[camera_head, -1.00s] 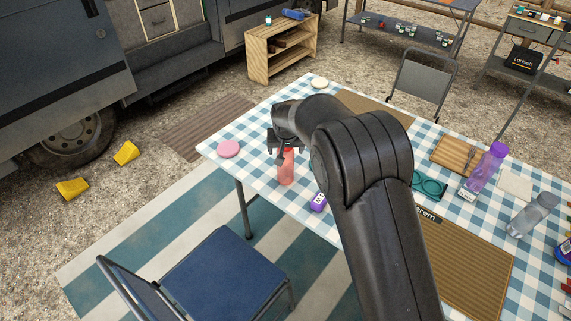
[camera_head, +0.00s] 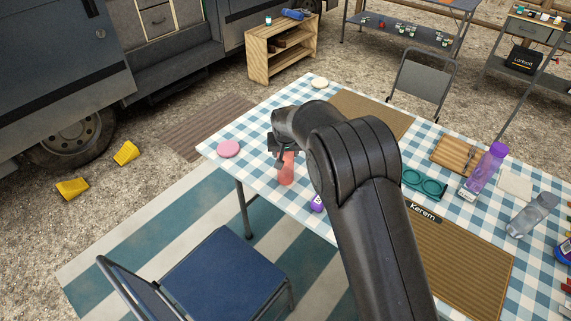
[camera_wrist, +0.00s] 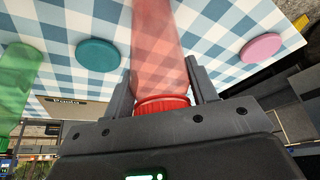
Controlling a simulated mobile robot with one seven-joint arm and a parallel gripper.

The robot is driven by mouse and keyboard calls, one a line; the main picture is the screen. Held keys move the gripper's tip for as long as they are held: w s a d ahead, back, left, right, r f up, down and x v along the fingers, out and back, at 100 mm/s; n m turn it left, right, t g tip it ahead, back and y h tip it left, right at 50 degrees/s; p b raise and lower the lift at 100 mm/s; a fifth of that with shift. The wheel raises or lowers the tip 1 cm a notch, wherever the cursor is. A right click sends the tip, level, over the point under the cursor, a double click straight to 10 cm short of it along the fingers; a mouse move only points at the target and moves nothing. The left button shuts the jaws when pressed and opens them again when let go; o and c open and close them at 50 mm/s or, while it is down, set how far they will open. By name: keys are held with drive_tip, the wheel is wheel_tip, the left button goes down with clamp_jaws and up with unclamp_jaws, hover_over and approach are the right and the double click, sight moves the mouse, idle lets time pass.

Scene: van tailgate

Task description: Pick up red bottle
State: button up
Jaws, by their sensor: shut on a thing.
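The red bottle (camera_head: 287,172) is translucent and stands near the left front edge of the checked table (camera_head: 262,190). My gripper (camera_head: 279,158) is around its upper part from above. In the wrist view the red bottle (camera_wrist: 158,45) lies between the two dark fingers, with its ribbed red cap (camera_wrist: 162,104) close to the palm. My gripper (camera_wrist: 163,85) is shut on it. Whether the bottle's base touches the table cannot be told.
A pink disc (camera_head: 228,148) lies left of the bottle, and a purple-labelled item (camera_head: 317,203) lies to its right. A green bottle (camera_wrist: 18,85) and a teal disc (camera_wrist: 98,54) show in the wrist view. A blue chair (camera_head: 225,272) stands in front of the table.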

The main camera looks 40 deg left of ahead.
drive_tip(key=c, duration=0.4)
drive_tip(key=shift+r, duration=0.15)
